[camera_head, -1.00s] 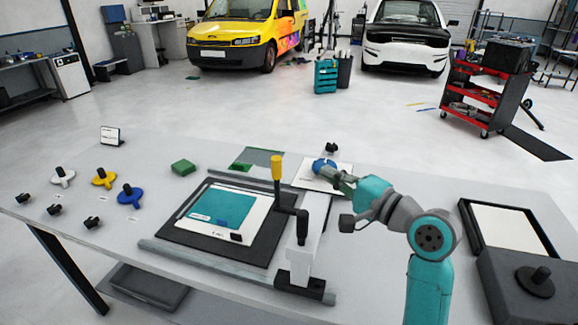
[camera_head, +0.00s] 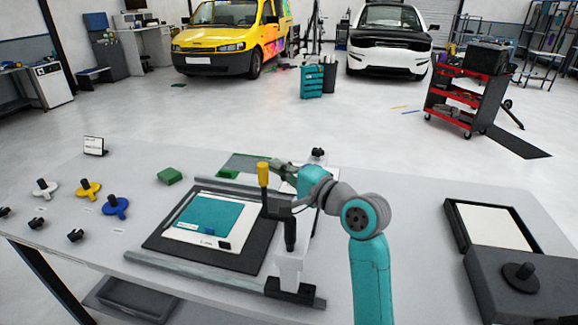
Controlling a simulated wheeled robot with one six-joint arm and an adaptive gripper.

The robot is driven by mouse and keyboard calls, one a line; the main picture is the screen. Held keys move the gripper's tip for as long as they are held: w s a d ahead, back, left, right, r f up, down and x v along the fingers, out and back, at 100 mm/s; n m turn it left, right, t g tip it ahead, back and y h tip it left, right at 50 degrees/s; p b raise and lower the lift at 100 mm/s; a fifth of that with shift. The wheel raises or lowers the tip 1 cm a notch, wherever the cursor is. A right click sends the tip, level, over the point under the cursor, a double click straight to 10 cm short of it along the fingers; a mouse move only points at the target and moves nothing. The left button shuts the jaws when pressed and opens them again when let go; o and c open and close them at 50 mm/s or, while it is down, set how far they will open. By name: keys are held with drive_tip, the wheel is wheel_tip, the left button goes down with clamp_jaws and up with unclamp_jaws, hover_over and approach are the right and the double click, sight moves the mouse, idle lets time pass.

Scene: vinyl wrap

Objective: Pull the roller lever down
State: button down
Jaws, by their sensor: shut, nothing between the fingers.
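The roller lever has an upright yellow handle (camera_head: 263,174) on a black crank arm (camera_head: 276,209). The arm joins a dark post on a white-and-black roller frame (camera_head: 290,268) across the press bed. My gripper (camera_head: 279,164) is shut and empty. It is just right of and seemingly behind the yellow handle, near its top. I cannot tell whether they touch. A white sheet with a teal panel (camera_head: 208,216) lies on the dark mat (camera_head: 165,240) left of the lever.
Blue, yellow and white knobbed pieces (camera_head: 116,207) and several black knobs stand on the table's left. A green block (camera_head: 169,176) is behind the mat. A black-framed tray (camera_head: 460,236) and dark box (camera_head: 515,285) are at right. The table between my arm and the tray is clear.

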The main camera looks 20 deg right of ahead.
sight(266, 175)
drive_tip(key=shift+s+a, duration=0.6)
drive_tip(key=shift+s+a+n+t+y, duration=0.15)
drive_tip(key=shift+s+a+n, duration=0.2)
drive_tip(key=shift+s+a, duration=0.25)
drive_tip(key=shift+s+a+n+t+y, duration=0.15)
drive_tip(key=shift+s+a+n, duration=0.2)
drive_tip(key=shift+s, duration=0.3)
